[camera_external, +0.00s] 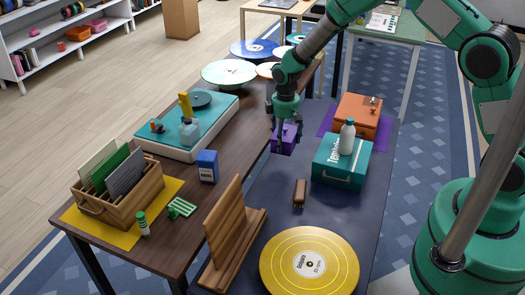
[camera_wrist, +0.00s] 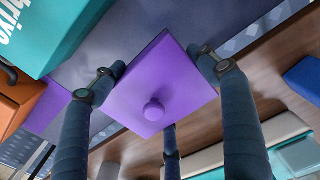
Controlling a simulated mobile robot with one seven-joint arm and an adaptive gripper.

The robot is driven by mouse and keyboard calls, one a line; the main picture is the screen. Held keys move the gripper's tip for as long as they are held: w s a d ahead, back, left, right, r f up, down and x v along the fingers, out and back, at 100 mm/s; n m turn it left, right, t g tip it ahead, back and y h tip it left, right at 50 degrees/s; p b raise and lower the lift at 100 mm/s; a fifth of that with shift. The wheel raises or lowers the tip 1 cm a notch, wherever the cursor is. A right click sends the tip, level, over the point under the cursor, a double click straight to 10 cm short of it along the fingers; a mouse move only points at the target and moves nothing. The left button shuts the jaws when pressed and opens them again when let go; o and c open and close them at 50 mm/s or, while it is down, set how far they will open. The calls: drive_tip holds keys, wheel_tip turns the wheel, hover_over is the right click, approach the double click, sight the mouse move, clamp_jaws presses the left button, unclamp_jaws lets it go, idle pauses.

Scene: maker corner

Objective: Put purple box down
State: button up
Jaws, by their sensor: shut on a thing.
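The purple box (camera_external: 283,139) has a round knob on its lid, which shows in the wrist view (camera_wrist: 175,82). My gripper (camera_external: 286,122) is shut on the box, with fingers on opposite sides of it. The box is over the left edge area of the dark grey-blue table (camera_external: 255,180), left of the teal case. I cannot tell whether its underside touches the tabletop.
A teal case (camera_external: 338,170) with a white bottle (camera_external: 347,137) on it stands to the right. An orange case (camera_external: 358,113) sits behind on a purple mat (camera_external: 327,119). A brown object (camera_external: 300,193), a wooden rack (camera_external: 232,235) and a yellow record (camera_external: 309,262) lie nearer.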

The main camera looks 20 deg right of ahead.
drive_tip(key=a+p, duration=0.5)
drive_tip(key=a, duration=0.3)
drive_tip(key=shift+s+a, duration=0.25)
drive_tip(key=shift+a, duration=0.1)
drive_tip(key=shift+w, duration=0.1)
drive_tip(key=w+a, duration=0.2)
drive_tip(key=w, duration=0.2)
drive_tip(key=w+a+f, duration=0.1)
drive_tip(key=w+a, duration=0.2)
drive_tip(key=w, duration=0.2)
drive_tip(key=w+a, duration=0.2)
drive_tip(key=w, duration=0.2)
drive_tip(key=shift+w+a+f+b, duration=0.2)
drive_tip(key=shift+w+a+b, duration=0.15)
drive_tip(key=shift+w+a, duration=0.05)
drive_tip(key=shift+f, duration=0.1)
drive_tip(key=shift+f, duration=1.65)
